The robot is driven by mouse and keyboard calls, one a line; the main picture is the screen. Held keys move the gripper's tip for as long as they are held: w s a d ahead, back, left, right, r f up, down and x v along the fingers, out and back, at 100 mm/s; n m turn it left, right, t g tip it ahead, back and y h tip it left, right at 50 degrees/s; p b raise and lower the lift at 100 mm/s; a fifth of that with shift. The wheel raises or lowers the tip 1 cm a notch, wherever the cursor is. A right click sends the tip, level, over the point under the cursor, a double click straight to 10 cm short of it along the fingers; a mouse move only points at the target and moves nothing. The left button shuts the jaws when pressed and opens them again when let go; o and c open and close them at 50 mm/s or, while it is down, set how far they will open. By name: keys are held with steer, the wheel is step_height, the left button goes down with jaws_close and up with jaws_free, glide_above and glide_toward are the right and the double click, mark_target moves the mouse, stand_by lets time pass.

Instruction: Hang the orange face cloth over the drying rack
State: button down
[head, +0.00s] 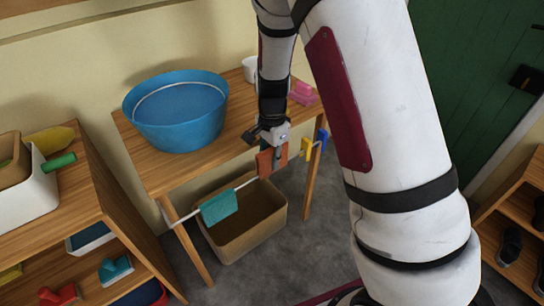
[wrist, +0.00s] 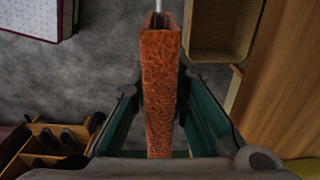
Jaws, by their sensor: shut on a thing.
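The orange face cloth (head: 265,163) is at the rail of the drying rack (head: 246,184), right of a hanging teal cloth. In the wrist view the orange cloth (wrist: 160,85) is a long folded strip, and the pale rail (wrist: 160,6) comes out of its far end, so it appears draped over the rail. My gripper (head: 273,150) is right above the cloth in the head view. In the wrist view my gripper (wrist: 159,92) has a finger on each side of the cloth and is shut on it. Its contact with the cloth is hard to see.
The teal cloth (head: 220,206) hangs farther left on the rail; yellow (head: 306,147) and blue (head: 321,139) items are at the right. A blue basin (head: 176,112) stands on the wooden table (head: 150,176). A brown bin (head: 245,222) stands below.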

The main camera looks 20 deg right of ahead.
step_height(320, 180, down, 7)
steer(key=b, duration=0.4)
steer(key=shift+r, duration=0.2)
stand_by(0.4)
steer(key=c, duration=1.5)
jaws_free()
steer(key=shift+o, duration=0.2)
steer(key=shift+r, duration=0.1)
